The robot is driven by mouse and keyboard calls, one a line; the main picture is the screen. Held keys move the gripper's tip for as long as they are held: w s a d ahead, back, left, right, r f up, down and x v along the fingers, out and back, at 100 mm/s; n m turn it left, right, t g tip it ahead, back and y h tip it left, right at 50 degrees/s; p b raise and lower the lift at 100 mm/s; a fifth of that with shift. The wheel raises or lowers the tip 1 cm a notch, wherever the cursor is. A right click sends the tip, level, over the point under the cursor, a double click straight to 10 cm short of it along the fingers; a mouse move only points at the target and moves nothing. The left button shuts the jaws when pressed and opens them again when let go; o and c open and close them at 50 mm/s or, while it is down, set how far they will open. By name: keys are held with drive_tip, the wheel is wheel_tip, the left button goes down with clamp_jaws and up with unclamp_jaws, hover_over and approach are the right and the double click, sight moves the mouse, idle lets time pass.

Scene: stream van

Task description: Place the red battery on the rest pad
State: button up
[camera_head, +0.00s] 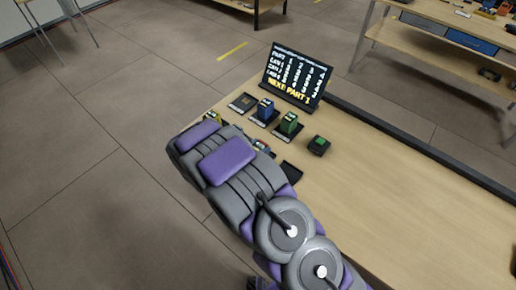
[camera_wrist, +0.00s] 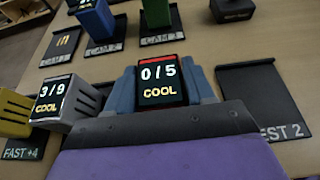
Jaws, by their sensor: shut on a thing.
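The red battery (camera_wrist: 160,82) shows its top, a dark screen with a red stripe reading 0/5 COOL, in the middle of the wrist view. My gripper (camera_wrist: 160,88) is shut on it, with a blue-grey finger on each side. A dark rest pad (camera_wrist: 262,92) lies just to the right of my gripper, its label partly hidden and reading "EST 2". In the head view my arm covers most of the gripper and battery, and a dark pad (camera_head: 291,171) shows beside them. The battery's underside is hidden, so I cannot tell its height above the table.
A grey battery (camera_wrist: 72,103) reading 3/9 COOL stands close left; a yellow one (camera_wrist: 14,112) is beyond it. Blue (camera_head: 265,110) and green (camera_head: 289,123) batteries stand near a screen (camera_head: 296,74). A dark box with a green top (camera_head: 319,145) is right. The table's right side is clear.

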drive_tip(key=shift+d, duration=0.1)
drive_tip(key=o, duration=1.3)
drive_tip(key=p+v, duration=0.2)
drive_tip(key=v, duration=1)
drive_tip(key=shift+p, duration=0.3)
